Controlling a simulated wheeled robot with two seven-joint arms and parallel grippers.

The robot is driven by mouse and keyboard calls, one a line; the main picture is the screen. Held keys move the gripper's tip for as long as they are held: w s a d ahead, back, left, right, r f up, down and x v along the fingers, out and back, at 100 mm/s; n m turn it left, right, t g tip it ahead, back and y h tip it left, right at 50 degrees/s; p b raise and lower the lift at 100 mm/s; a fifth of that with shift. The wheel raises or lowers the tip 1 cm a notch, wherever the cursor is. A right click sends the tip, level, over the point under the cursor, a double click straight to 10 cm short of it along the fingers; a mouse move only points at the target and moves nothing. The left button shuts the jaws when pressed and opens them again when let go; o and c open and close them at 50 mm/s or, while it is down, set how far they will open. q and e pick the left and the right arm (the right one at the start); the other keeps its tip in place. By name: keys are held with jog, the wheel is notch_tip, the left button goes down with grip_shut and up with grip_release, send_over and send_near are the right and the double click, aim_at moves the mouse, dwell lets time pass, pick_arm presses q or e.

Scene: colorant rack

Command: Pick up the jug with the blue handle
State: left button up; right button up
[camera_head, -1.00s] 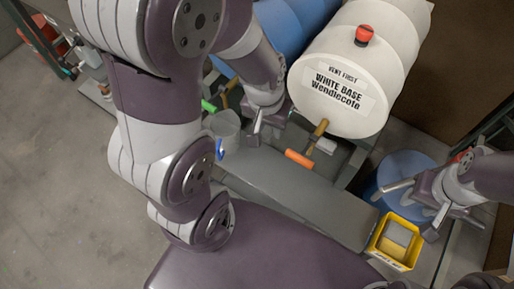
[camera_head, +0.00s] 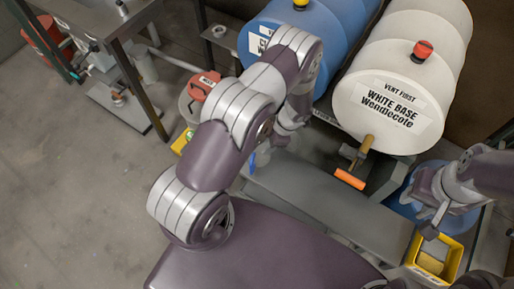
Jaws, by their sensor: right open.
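The jug with the blue handle (camera_head: 252,162) is small and mostly hidden behind my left arm; I see its blue handle and part of a pale, translucent body on the grey bench. My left gripper (camera_head: 279,138) is just above and to the right of the handle, close to the jug. Its fingers are small and partly hidden, so I cannot tell whether they are apart or touch the jug. My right gripper (camera_head: 432,217) is at the right, open, above the blue bucket and beside the yellow bin.
A white drum (camera_head: 390,105) marked White Base Wendlecote and a blue drum (camera_head: 300,25) lie at the back. A yellow bin (camera_head: 456,262) is at right. A metal table (camera_head: 90,18) stands far left.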

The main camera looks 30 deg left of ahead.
pick_arm(q)
jog(key=p, duration=0.1)
send_over(260, 162)
notch_tip(260, 162, down, 6)
grip_shut()
